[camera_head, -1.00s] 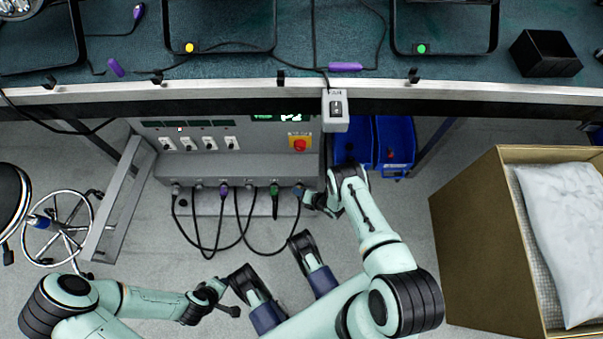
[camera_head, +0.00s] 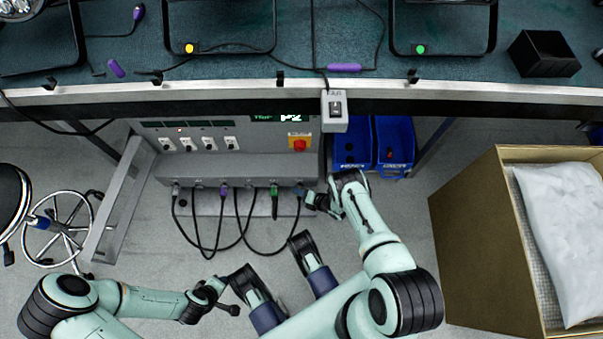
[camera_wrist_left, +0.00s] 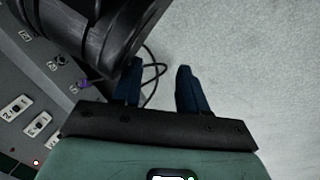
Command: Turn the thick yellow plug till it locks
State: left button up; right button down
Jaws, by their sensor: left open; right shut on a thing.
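A row of plugs with black cables sits along the lower front of the grey power unit (camera_head: 240,168) under the bench. I make out a purple plug (camera_head: 224,191), a green plug (camera_head: 274,190) and a bluish plug (camera_head: 299,190) at the right end. I see no plug that is clearly yellow. My right gripper (camera_head: 309,198) is shut at the right-end plug, and its fingers partly hide it. My left gripper (camera_head: 228,310) is low in the head view, away from the plugs. In the left wrist view its two blue fingers (camera_wrist_left: 158,92) are apart with nothing between them.
A red button (camera_head: 299,145) and white switches (camera_head: 198,144) are on the unit's face. A grey switch box (camera_head: 335,110) hangs from the bench edge. Blue bins (camera_head: 394,140) stand right of the unit. A cardboard box (camera_head: 480,240) stands at right.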

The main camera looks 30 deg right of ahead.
jog(key=shift+w, duration=0.15)
jog(key=c, duration=0.7)
grip_release()
pick_arm(q)
jog(key=s+d+r+h+p, duration=0.1)
jog(key=s+d+r+p, duration=0.1)
jog(key=r+p, duration=0.3)
notch_tip(320, 180, up, 2)
jog(key=shift+s+d+r+m+g, duration=0.2)
jog(key=shift+s+d+m+g, duration=0.1)
jog(key=shift+d, duration=0.5)
pick_arm(e)
jog(key=v, duration=1.3)
jog(key=shift+s, duration=0.25)
jog(key=shift+d+r, duration=0.1)
